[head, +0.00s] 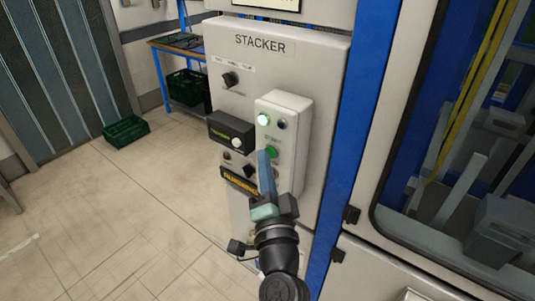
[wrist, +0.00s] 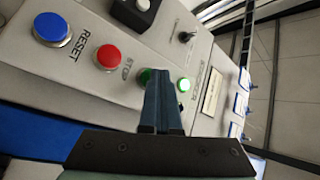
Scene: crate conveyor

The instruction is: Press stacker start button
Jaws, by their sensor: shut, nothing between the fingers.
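The control box (head: 298,110) sits on the front of the grey STACKER panel (head: 317,56). A green button (head: 271,151) shows on it just beyond my gripper (head: 264,154), below a lit whitish-green lamp (head: 263,119) and a dark knob (head: 281,124). My gripper is shut and empty, its blue fingers pointing at the box. In the wrist view the fingers (wrist: 161,72) partly cover the green button (wrist: 145,76), and the lit lamp (wrist: 183,84) is to its right. I cannot tell whether the fingertips touch the green button.
In the wrist view a red STOP button (wrist: 108,56) and a blue RESET button (wrist: 51,28) are to the left of the fingers. A black selector (head: 230,79) and a dark display box (head: 232,131) are beside the control box. Open floor (head: 110,210) lies left.

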